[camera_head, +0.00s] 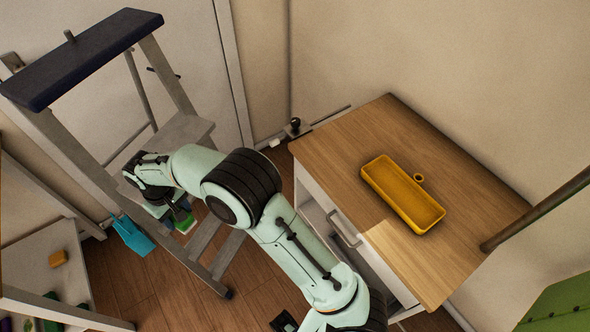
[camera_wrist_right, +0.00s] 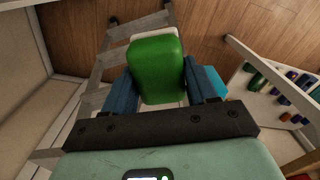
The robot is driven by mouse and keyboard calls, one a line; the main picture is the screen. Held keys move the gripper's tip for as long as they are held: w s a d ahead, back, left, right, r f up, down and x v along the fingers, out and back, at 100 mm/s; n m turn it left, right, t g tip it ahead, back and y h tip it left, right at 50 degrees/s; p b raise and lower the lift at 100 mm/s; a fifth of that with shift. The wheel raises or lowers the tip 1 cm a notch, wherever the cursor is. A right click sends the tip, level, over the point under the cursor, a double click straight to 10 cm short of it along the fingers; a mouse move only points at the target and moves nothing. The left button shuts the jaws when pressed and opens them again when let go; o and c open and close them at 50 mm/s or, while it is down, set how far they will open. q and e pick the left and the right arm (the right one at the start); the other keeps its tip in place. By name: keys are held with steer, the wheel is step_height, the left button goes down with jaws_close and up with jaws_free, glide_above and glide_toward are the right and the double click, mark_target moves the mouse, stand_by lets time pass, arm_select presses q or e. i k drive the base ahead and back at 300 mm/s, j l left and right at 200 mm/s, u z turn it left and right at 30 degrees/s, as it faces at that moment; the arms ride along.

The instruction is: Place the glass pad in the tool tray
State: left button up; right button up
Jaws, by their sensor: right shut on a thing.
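My right gripper (camera_head: 172,212) is at the left of the head view, next to a stepladder and low down. In the right wrist view its two blue fingers (camera_wrist_right: 166,88) are shut on the glass pad (camera_wrist_right: 157,66), a rounded green block with a white part at its edges. In the head view only a small green part of the pad (camera_head: 185,223) shows below the gripper. The tool tray (camera_head: 372,174) is a long yellow tray on a wooden cabinet top, right of centre and far from the gripper. It looks empty.
The grey stepladder (camera_head: 85,62) stands close around my gripper. A cyan object (camera_head: 131,236) is beside it. A low white shelf (camera_head: 30,262) at left holds an orange block (camera_head: 58,258).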

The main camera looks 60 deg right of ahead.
mark_target(407, 202)
steer(key=k+j+z, duration=0.1)
steer(key=z, duration=1.2)
steer(key=k+l, duration=0.25)
steer(key=l, duration=0.15)
steer(key=i+l, duration=0.1)
